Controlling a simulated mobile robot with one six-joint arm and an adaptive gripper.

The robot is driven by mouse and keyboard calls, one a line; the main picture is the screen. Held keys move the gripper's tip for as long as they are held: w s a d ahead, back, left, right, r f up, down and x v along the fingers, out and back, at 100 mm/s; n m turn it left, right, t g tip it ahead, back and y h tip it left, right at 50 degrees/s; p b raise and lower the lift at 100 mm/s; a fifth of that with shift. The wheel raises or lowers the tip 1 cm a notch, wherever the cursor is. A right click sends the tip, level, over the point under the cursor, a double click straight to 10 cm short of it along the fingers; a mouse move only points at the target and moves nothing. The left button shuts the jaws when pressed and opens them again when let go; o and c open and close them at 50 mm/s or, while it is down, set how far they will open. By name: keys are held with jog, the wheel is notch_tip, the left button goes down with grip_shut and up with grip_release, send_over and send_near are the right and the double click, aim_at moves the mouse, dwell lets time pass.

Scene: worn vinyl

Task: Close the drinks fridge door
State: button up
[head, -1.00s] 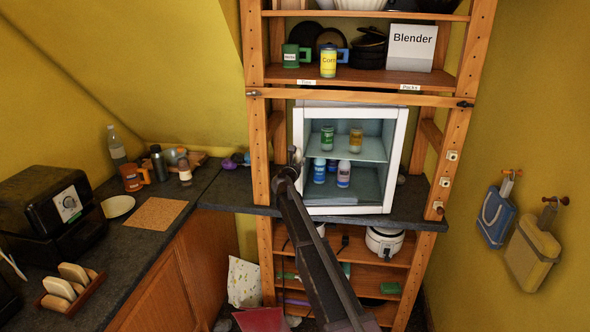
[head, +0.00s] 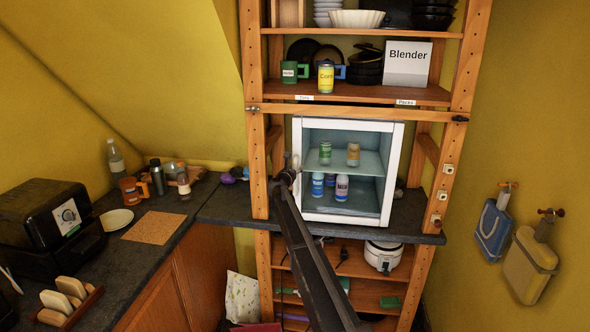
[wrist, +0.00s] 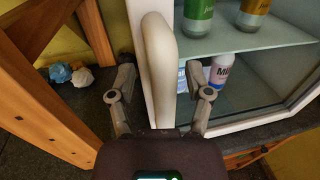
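A wooden post (head: 256,150) of the shelf rack stands close left of my gripper. Blue and white lumps (wrist: 70,74) lie behind it on the counter. A shelf above holds mugs and a Blender box (head: 407,63). A white cooker (head: 383,256) sits on the shelf below.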

jog(key=shift+d, duration=0.1)
jog(key=shift+s, duration=0.1)
jog(key=v, duration=1.1)
jog(key=shift+s, duration=0.4)
